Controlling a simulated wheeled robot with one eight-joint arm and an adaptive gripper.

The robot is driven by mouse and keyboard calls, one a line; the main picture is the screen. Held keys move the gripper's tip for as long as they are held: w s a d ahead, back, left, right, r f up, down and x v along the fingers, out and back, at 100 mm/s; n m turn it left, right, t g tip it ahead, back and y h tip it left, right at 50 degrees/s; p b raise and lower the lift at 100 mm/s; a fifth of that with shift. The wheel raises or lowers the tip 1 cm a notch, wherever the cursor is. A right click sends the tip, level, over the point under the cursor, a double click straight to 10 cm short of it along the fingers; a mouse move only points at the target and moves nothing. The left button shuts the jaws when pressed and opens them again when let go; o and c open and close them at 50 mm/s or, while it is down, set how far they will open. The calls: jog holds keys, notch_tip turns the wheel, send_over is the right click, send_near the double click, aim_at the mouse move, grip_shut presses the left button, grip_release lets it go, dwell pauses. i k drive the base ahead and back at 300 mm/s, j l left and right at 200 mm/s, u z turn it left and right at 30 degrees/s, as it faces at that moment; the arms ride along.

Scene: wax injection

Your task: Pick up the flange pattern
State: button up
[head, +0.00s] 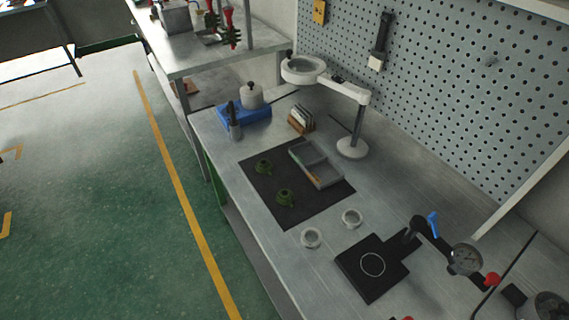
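Two small green pieces lie on a dark mat (305,212) on the metal bench. One green piece (263,166) is farther back and to the left, and the other green piece (285,197) is nearer and to the right. They look like wax patterns with a raised middle, but they are too small to tell which is the flange pattern. Nothing touches them from above. My gripper is not in view.
A grey divided tray (327,177) lies beside the green pieces. Two pale round cups (311,237) (352,217) stand nearer. A black plate (360,282) with a gauge clamp is at front right. A magnifier lamp (352,148) and blue tray (256,119) stand behind.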

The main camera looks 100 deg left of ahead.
aim_at(263, 166)
jog(key=u, duration=3.45)
jog(key=i+j+u, duration=0.15)
jog(key=i+j, duration=0.2)
jog(key=i, duration=0.2)
